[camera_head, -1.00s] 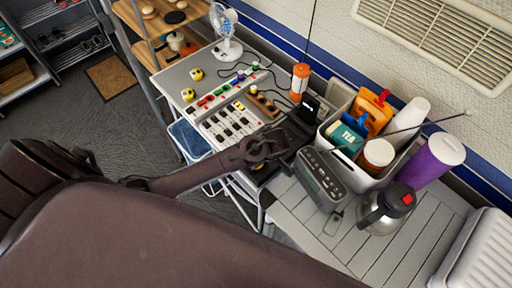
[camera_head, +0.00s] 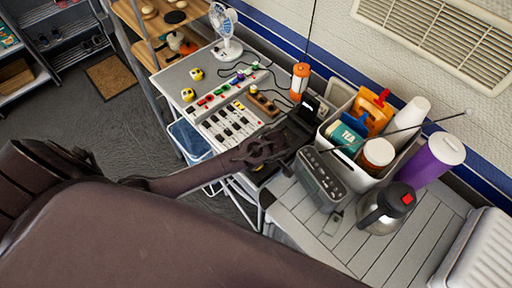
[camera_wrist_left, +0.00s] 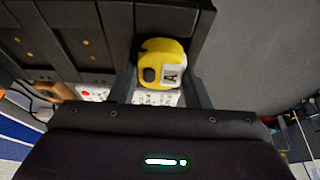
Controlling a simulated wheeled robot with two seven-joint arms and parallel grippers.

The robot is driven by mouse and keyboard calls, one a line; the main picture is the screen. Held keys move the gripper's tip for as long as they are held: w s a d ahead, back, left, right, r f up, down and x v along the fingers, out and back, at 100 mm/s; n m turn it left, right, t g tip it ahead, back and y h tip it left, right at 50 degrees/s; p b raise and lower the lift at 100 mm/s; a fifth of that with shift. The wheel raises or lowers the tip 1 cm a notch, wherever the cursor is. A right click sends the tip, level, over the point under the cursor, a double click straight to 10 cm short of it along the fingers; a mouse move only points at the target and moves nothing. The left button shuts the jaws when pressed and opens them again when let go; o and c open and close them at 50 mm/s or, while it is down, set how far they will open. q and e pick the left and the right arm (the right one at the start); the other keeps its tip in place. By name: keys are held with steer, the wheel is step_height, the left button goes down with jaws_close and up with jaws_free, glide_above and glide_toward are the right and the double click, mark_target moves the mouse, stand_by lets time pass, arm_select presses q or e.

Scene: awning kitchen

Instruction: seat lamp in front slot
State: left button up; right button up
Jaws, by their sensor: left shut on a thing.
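In the left wrist view a yellow lamp (camera_wrist_left: 160,64) with a white label marked "A" and a dark button sits between the fingers of my left gripper (camera_wrist_left: 160,92), which is shut on it. The lamp is up against a black rack (camera_wrist_left: 75,35) with several bays and small orange dots. I cannot tell how deep it is in a bay. In the head view my left gripper (camera_head: 262,152) is beside the dark rack and mostly hides the lamp. Two more yellow lamps (camera_head: 196,74) (camera_head: 188,95) stand at the table's far left. My right gripper is not in view.
White power strips (camera_head: 228,124) with colored plugs and cables lie left of the rack. A fan (camera_head: 226,35) stands at the back.

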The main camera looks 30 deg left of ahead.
arm_select(q)
steer(key=shift+f, duration=0.1)
stand_by(0.3)
steer(key=o, duration=1.2)
steer(key=shift+o, duration=0.2)
steer(key=shift+r+p, duration=1.15)
steer(key=shift+p, duration=0.05)
steer(key=shift+r, duration=2.3)
